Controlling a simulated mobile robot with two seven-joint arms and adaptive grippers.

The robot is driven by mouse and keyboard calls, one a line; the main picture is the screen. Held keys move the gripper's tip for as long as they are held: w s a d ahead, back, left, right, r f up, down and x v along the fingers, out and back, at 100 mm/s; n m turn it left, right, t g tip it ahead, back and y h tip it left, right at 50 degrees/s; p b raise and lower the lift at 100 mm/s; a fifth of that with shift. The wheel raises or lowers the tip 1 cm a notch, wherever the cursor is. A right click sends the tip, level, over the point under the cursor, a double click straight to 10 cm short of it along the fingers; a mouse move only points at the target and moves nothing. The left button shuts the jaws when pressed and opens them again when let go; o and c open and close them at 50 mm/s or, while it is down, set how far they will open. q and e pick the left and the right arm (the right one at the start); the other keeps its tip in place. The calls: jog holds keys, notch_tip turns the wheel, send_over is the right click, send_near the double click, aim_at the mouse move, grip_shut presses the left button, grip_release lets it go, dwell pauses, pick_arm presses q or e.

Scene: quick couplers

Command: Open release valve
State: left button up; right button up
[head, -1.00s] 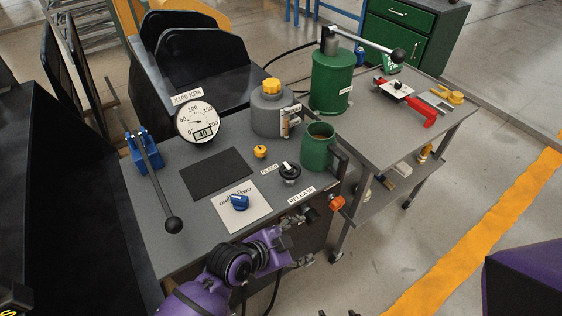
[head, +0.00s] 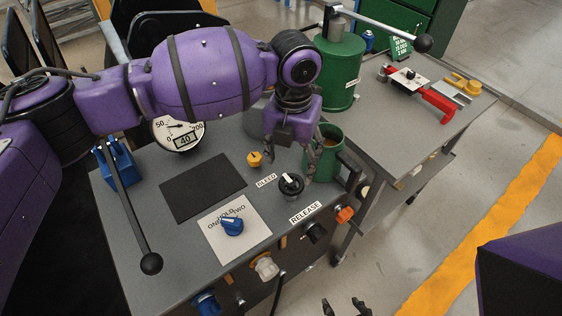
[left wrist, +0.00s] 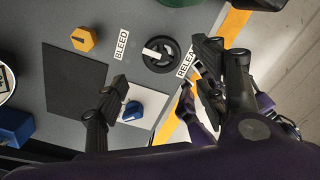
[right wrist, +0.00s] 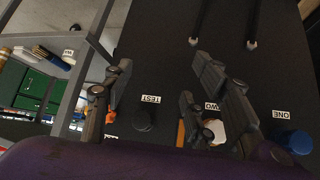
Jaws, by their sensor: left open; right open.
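The black round knob with a white pointer bar (head: 290,184) stands on the grey bench top, beside the RELEASE label (head: 305,212) and near the BLEED label (head: 267,180). It also shows in the left wrist view (left wrist: 160,54), with the RELEASE label (left wrist: 188,62) next to it. My left gripper (head: 293,166) is open and empty, pointing down just above and behind this knob. In the left wrist view its fingers spread wide, apart from the knob. My right gripper (head: 346,308) is open and empty at the bottom edge, before the bench's front panel (right wrist: 165,40).
A yellow knob (head: 254,159) and green mug (head: 326,160) stand close to the left gripper. A blue selector knob (head: 232,227) sits on a white plate. The gauge (head: 180,133) is partly hidden by my arm. Front fittings include an orange one (head: 345,214) and blue one (head: 206,303).

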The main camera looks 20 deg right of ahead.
aim_at(290, 182)
pick_arm(q)
jog(key=shift+a+f, duration=0.15)
jog(key=shift+f, duration=0.05)
notch_tip(290, 182, down, 6)
jog(key=shift+s, duration=0.15)
jog(key=shift+f, duration=0.45)
pick_arm(e)
jog(key=shift+s+d+f, duration=0.15)
jog(key=shift+s+f, duration=0.05)
jog(key=shift+s, duration=0.55)
